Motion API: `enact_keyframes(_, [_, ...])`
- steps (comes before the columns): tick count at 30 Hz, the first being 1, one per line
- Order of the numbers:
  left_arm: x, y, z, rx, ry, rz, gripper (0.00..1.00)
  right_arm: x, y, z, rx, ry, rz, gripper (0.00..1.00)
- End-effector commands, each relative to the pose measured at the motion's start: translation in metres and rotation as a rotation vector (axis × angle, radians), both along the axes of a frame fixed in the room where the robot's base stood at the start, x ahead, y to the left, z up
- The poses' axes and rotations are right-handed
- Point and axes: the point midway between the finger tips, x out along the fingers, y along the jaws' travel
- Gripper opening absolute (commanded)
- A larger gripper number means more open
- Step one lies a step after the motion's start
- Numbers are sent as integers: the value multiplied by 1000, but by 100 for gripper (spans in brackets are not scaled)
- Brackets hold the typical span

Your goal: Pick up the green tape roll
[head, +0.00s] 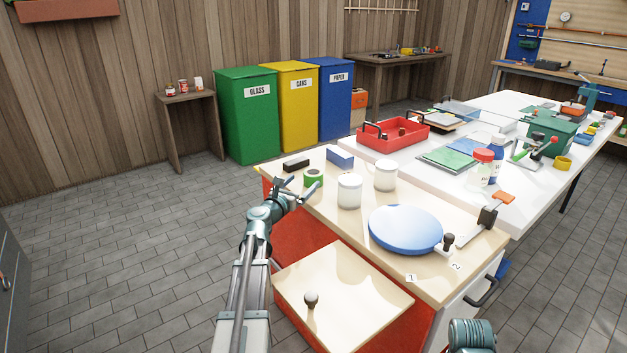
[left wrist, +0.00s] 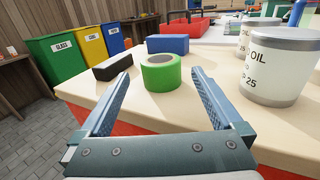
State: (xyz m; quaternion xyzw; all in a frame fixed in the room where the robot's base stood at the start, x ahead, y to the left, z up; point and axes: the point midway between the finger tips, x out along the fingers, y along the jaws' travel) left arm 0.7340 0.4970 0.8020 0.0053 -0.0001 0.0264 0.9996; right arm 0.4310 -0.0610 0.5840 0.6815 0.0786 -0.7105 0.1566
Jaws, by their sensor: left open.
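My left gripper (head: 299,188) is open at the bench's left edge, close to the roll. In the left wrist view the roll (left wrist: 161,80) shows between the fingertips of my left gripper (left wrist: 161,76), with a gap on both sides and nothing held. My right gripper is not seen.
A black block (left wrist: 113,68) lies left of the roll and a blue block (left wrist: 168,44) behind it. White tins (head: 349,191) stand to the right. A blue round plate (head: 405,229) lies farther right. Bare wood lies in front of the roll.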

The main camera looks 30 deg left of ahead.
Motion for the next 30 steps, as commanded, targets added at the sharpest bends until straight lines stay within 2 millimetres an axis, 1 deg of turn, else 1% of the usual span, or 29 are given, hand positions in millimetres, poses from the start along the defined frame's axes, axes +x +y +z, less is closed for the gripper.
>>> enact_keyframes(1, [13,1,0,1,0,-3,100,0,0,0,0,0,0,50])
enact_keyframes(7, [50,3,0,1,0,-3,100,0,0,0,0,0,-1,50])
enact_keyframes(10, [59,3,0,2,0,-2,100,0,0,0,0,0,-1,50])
enact_keyframes(17, [63,3,0,2,0,-1,100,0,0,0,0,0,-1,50])
enact_keyframes(20, [72,4,0,2,0,-2,100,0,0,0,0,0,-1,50])
enact_keyframes(27, [109,6,0,2,0,-2,100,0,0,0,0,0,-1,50])
enact_keyframes(30, [115,6,0,2,0,-1,100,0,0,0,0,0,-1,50])
